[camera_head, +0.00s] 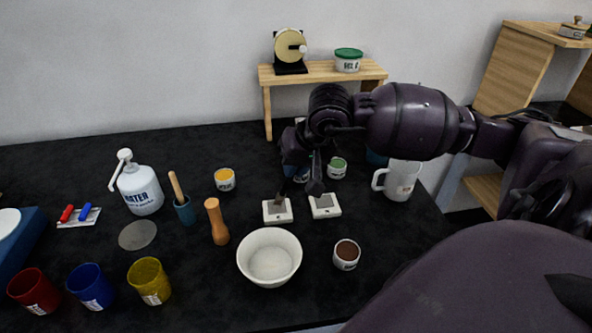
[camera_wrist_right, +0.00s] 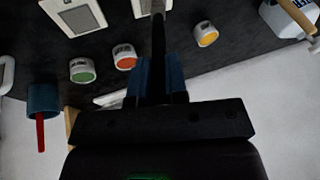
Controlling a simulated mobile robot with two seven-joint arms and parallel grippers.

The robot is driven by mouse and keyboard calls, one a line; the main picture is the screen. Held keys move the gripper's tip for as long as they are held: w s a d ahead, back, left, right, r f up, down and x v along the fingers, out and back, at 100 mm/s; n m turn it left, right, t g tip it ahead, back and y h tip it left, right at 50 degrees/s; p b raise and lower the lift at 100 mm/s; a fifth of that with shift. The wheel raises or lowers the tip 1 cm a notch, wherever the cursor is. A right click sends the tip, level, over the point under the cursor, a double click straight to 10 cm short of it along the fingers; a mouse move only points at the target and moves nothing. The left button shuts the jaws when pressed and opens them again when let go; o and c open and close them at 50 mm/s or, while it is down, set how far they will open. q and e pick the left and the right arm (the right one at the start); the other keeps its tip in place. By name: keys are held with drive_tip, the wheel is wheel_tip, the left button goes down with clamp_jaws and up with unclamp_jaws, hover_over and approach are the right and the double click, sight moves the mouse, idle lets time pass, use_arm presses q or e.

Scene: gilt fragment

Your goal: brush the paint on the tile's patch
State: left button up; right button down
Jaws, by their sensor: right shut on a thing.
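Two white tiles lie on the black table in the head view: the left tile (camera_head: 269,217) and the right tile (camera_head: 324,211), with a grey-brown patch (camera_head: 324,201) on the right one. My right gripper (camera_head: 296,172) is above and behind the left tile, its blue fingers (camera_wrist_right: 157,82) shut on a dark, thin brush (camera_wrist_right: 158,45). The brush slants down to the left tile's patch, where its tip seems to be; contact is unclear. Paint pots hold yellow (camera_head: 224,179), green (camera_head: 337,168) and brown (camera_head: 346,254) paint. An orange pot (camera_wrist_right: 125,58) shows in the wrist view. My left gripper is out of view.
A white bowl (camera_head: 269,266) stands in front of the left tile, with a wooden pestle-like object (camera_head: 216,222) to its left. A white mug (camera_head: 400,182) stands right. Red, blue and yellow cups line the front left. A wooden shelf (camera_head: 325,73) stands behind.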

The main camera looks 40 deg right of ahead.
drive_tip(key=shift+r+p, duration=0.4)
drive_tip(key=shift+r, duration=1.4)
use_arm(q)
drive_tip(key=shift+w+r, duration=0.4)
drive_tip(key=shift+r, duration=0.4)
use_arm(e)
drive_tip(key=shift+r, duration=0.25)
drive_tip(key=shift+r+p, duration=0.3)
drive_tip(key=shift+r, duration=1.2)
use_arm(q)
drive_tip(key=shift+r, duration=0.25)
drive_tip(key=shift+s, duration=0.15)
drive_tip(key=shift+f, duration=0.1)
use_arm(e)
drive_tip(key=shift+f, duration=0.2)
